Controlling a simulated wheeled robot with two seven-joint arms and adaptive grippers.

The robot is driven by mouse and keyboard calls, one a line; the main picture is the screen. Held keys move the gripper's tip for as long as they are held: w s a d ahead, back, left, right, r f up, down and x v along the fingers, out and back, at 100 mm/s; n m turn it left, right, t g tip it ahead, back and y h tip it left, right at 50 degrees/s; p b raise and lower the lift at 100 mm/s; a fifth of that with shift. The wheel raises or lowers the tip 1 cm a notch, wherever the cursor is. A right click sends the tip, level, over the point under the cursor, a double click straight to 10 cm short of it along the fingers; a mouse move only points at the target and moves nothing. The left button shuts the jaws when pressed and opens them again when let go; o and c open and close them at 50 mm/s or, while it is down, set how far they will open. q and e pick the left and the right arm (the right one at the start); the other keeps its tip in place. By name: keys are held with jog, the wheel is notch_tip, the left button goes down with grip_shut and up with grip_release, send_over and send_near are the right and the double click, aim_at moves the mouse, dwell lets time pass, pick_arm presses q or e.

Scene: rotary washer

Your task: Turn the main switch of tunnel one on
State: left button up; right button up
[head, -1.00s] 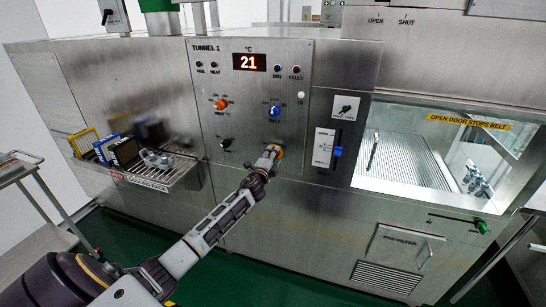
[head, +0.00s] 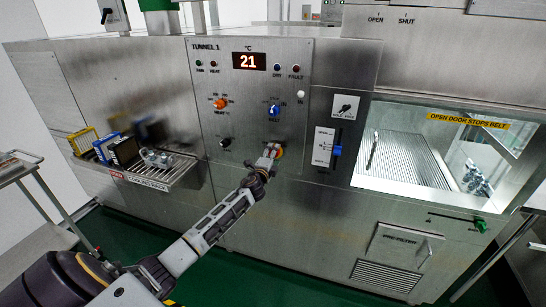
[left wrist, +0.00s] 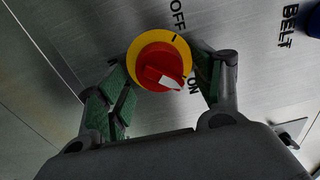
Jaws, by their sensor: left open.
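The TUNNEL 1 panel (head: 207,78) has a temperature display (head: 249,62) reading 21. The main switch is a red knob on a yellow disc at the panel's lower right; in the left wrist view the red knob (left wrist: 162,66) shows with OFF and ON marks beside it. Its white pointer mark lies toward the ON side. My left gripper (left wrist: 160,88) is open, with its green-padded fingers on either side of the switch. In the head view my left gripper (head: 270,152) covers most of the switch. Whether the fingers touch the knob I cannot tell. My right gripper is not in view.
A blue belt knob (head: 274,111) and an orange heat knob (head: 221,104) sit above. A slider with a blue handle (head: 337,150) is to the right. A cooling rack (head: 160,177) juts out at left, and a glazed door opening is at right.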

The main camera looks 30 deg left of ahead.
pick_arm(q)
jog(key=shift+s, duration=0.1)
jog(key=shift+s, duration=0.1)
jog(key=v, duration=1.1)
jog(key=shift+s+d, duration=0.2)
jog(key=shift+s, duration=0.1)
dwell(0.5)
dwell(0.5)
jog(key=shift+d, duration=0.1)
